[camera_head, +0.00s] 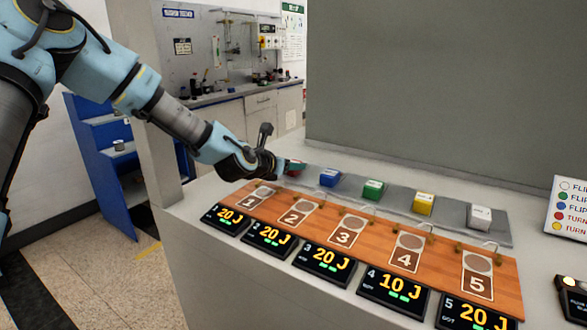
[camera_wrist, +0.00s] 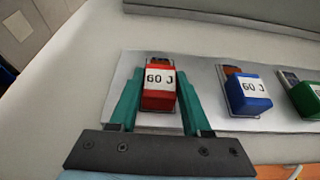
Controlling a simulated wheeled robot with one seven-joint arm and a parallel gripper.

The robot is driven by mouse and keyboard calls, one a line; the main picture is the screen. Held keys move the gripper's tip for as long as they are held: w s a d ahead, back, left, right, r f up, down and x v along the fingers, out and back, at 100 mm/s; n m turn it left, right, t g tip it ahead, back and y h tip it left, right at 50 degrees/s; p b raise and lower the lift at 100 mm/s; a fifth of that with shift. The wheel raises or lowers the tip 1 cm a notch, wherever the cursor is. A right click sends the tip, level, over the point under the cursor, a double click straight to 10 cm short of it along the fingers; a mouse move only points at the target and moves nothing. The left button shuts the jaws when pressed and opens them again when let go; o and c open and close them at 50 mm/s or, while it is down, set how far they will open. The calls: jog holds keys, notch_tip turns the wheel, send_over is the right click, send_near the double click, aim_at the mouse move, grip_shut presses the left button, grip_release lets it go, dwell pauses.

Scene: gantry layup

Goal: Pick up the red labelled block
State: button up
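The red block (camera_wrist: 159,84) carries a white label reading "60 J". It rests on the grey strip (camera_wrist: 206,112) at its left end in the wrist view. My gripper (camera_wrist: 161,88) has its two teal fingers apart, one on each side of the red block. The fingers are close to its sides, and I cannot make out firm contact. In the head view the red block (camera_head: 294,168) is partly hidden by my gripper (camera_head: 284,168).
A blue block (camera_wrist: 247,93) and a green block (camera_head: 373,189) stand to the right, then a yellow block (camera_head: 423,203) and a white block (camera_head: 480,217). A wooden board (camera_head: 379,243) with numbered spots and displays lies in front. A grey wall (camera_head: 450,85) rises behind.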

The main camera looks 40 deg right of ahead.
grip_shut()
dwell(0.3)
